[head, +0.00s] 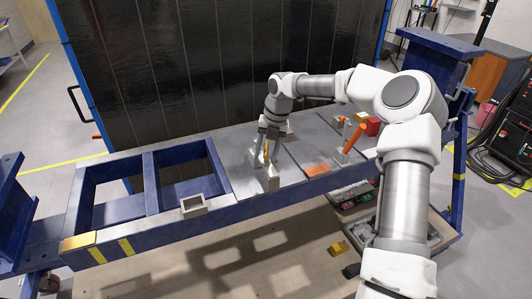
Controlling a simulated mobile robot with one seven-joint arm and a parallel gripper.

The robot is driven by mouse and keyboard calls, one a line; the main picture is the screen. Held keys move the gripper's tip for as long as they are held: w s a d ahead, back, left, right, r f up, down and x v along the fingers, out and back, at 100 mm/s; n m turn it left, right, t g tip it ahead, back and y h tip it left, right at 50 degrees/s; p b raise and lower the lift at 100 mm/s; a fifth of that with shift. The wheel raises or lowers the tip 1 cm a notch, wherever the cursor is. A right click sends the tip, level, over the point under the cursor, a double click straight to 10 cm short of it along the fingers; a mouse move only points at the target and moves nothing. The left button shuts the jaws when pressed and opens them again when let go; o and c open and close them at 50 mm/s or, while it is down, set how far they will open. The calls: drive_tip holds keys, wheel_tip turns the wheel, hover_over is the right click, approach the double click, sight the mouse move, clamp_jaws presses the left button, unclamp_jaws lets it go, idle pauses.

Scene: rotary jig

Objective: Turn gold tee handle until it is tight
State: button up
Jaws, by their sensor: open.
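A small gold piece, which looks like the gold tee handle (267,157), shows at my gripper's fingers, above a pale block (268,180) on the grey plate of the jig. My gripper (262,160) points down over this block from behind it. Its fingers are apart, one on the left and one close to the gold piece. The fingers partly hide the handle, so I cannot tell its angle or whether they touch it.
On the jig (240,187), an orange lever clamp (353,139), a red block (373,127) and a flat orange plate (317,170) lie to the right. An open blue frame is to the left, with a hollow grey block (193,205) at its front edge. A dark panel (230,60) rises behind.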

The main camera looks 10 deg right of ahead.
clamp_jaws()
drive_tip(key=shift+r+m, duration=0.1)
drive_tip(key=shift+m, duration=0.2)
